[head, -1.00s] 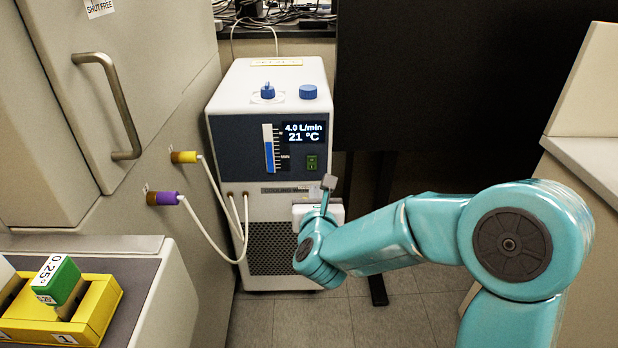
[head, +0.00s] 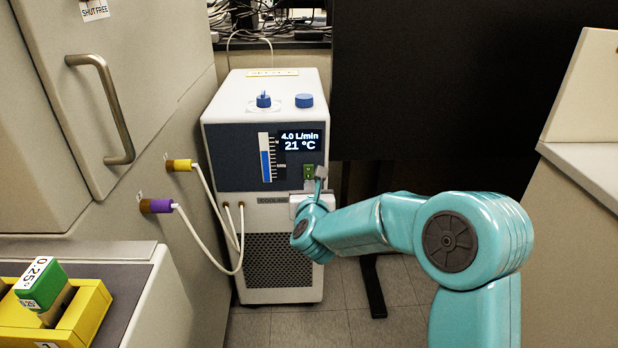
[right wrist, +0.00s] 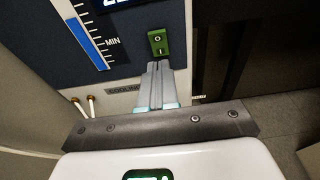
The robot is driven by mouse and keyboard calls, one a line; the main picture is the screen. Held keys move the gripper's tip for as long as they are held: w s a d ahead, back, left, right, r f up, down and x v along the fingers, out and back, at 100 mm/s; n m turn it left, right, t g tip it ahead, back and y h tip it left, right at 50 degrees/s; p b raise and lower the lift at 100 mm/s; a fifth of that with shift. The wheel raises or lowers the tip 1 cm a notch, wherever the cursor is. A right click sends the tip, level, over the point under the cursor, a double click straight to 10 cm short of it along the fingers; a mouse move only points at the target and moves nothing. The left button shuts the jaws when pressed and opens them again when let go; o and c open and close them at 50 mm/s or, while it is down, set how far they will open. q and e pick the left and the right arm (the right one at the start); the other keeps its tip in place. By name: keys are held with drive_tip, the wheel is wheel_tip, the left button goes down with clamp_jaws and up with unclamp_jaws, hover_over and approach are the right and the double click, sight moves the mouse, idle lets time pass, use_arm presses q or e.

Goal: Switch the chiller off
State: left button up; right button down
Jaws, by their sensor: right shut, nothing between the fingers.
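The chiller (head: 265,90) is a white box with a dark blue front panel, standing on the floor behind my right arm. Its display (head: 300,141) is lit and reads 4.0 L/min and 21 °C. A green rocker switch (head: 309,172) sits below the display, partly covered by my gripper; it shows clearly in the right wrist view (right wrist: 158,42). My right gripper (head: 319,178) is shut and empty, its fingertips just below the switch in the right wrist view (right wrist: 158,66). I cannot tell whether they touch the panel. My left gripper is not in view.
White hoses run from the chiller to a yellow fitting (head: 179,165) and a purple fitting (head: 158,206) on the left cabinet. A yellow holder with a green block (head: 42,284) is at lower left. A pale counter (head: 590,165) stands at right.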

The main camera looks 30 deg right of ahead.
sight(308, 167)
drive_tip(key=x, duration=0.3)
drive_tip(key=r+x, duration=0.1)
drive_tip(key=x, duration=0.1)
drive_tip(key=shift+w+d, duration=0.1)
drive_tip(key=shift+w, duration=0.1)
drive_tip(key=shift+w+r+p, duration=0.1)
drive_tip(key=shift+r+p, duration=0.2)
drive_tip(key=shift+p, duration=0.1)
drive_tip(key=shift+w+d+r+g+p, duration=0.15)
drive_tip(key=shift+r+g+p, duration=0.15)
drive_tip(key=shift+p, duration=0.4)
drive_tip(key=shift+f+b, duration=0.45)
drive_tip(key=shift+b, duration=0.05)
